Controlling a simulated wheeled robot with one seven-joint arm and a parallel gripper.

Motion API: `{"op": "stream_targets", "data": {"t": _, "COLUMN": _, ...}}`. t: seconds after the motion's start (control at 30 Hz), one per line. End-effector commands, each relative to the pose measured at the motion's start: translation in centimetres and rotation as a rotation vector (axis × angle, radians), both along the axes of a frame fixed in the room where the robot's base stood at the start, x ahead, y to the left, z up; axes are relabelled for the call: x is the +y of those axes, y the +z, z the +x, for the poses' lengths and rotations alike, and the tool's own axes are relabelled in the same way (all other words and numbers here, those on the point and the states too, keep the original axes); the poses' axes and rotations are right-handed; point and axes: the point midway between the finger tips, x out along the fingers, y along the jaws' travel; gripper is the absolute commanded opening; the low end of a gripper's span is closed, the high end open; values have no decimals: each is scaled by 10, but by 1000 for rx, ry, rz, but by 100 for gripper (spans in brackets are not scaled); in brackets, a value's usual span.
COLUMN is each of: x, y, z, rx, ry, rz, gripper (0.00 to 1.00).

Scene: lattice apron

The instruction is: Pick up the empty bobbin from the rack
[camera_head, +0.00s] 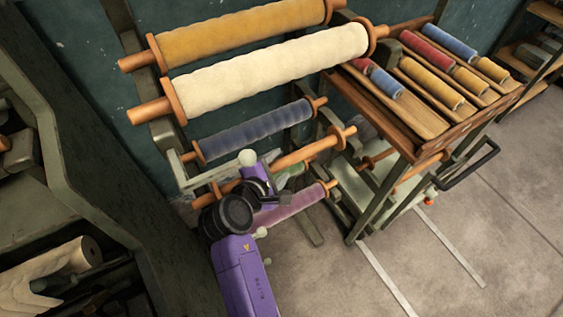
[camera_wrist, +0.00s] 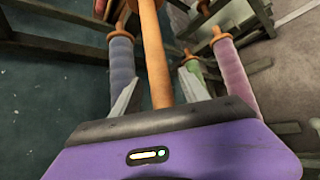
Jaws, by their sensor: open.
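The empty bobbin (camera_head: 312,151) is a bare orange-brown wooden spindle with flanged ends. It lies on the rack (camera_head: 190,182) between a blue-grey wound bobbin (camera_head: 255,130) above and a mauve wound bobbin (camera_head: 295,203) below. My gripper (camera_head: 285,199) is at the empty bobbin, and my arm hides part of the shaft. In the wrist view, the bare shaft (camera_wrist: 152,45) runs between the two pale fingers of my open gripper (camera_wrist: 160,88). The fingers look apart from it. The shaft's near end is hidden behind my gripper's dark edge.
Large cream (camera_head: 270,70) and yellow (camera_head: 240,35) rolls sit higher on the rack. A green wound bobbin (camera_wrist: 192,82) is close by in the wrist view. A wooden cart (camera_head: 400,125) with several small spools stands right.

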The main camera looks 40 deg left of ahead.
Motion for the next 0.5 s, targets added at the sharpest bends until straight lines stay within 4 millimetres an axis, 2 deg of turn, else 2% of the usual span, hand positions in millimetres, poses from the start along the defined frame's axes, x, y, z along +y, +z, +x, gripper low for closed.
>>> {"op": "stream_targets", "data": {"t": 0.07, "x": 0, "y": 0, "z": 0, "rx": 0, "ry": 0, "rz": 0, "gripper": 52}}
{"op": "stream_targets", "data": {"t": 0.33, "x": 0, "y": 0, "z": 0, "rx": 0, "ry": 0, "rz": 0, "gripper": 0}}
{"op": "stream_targets", "data": {"t": 0.5, "x": 0, "y": 1, "z": 0, "rx": -2, "ry": 0, "rz": 1, "gripper": 0}}
